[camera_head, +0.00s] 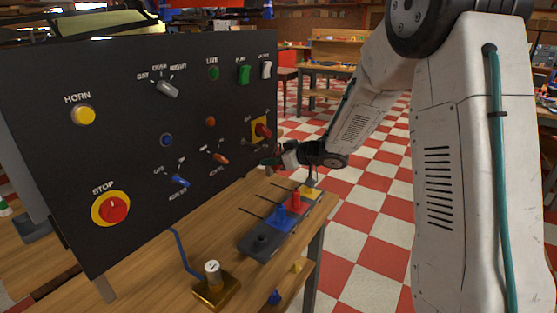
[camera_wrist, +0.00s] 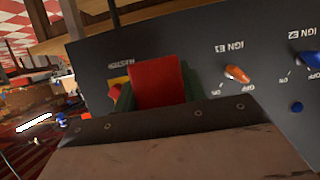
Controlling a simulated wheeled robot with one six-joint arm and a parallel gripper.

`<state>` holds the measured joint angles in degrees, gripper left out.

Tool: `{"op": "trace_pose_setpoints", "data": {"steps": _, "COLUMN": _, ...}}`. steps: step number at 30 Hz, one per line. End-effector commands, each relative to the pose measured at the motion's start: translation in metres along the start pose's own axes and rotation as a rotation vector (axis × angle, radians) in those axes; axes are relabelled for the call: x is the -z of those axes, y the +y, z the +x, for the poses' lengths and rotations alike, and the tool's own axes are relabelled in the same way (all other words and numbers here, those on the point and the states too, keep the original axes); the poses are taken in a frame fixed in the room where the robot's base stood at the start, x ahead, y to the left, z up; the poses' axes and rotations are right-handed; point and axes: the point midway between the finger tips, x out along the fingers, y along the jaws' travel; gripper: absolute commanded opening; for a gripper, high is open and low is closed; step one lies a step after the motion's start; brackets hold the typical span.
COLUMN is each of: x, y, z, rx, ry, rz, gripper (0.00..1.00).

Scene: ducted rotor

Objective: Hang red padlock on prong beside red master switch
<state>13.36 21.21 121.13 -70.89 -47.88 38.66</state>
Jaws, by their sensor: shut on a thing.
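The red padlock (camera_wrist: 158,82) is between the fingers of my gripper (camera_wrist: 157,92) in the wrist view; its body fills the gap and its shackle is hidden. In the head view my gripper (camera_head: 274,160) is close to the panel's right edge, just below the red master switch (camera_head: 263,131) on its yellow plate; I cannot make out the padlock there. In the wrist view, part of the yellow plate (camera_wrist: 118,82) shows behind the padlock, by the upside-down MASTER label. I cannot make out the prong beside the switch in either view.
The black panel (camera_head: 120,230) carries other knobs and buttons, including an orange switch (camera_wrist: 237,74). Below my gripper, a row of coloured blocks (camera_head: 290,215) with thin rods stands on the wooden bench (camera_head: 208,220). A brass-based post (camera_head: 214,285) stands nearer.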

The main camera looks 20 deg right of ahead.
Motion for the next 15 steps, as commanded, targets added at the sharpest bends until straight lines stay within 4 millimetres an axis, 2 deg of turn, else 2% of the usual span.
{"op": "trace_pose_setpoints", "data": {"steps": 15, "x": 0.009, "y": 0.000, "z": 0.030, "rx": 0.001, "ry": 0.000, "rz": 0.000, "gripper": 0.17}}
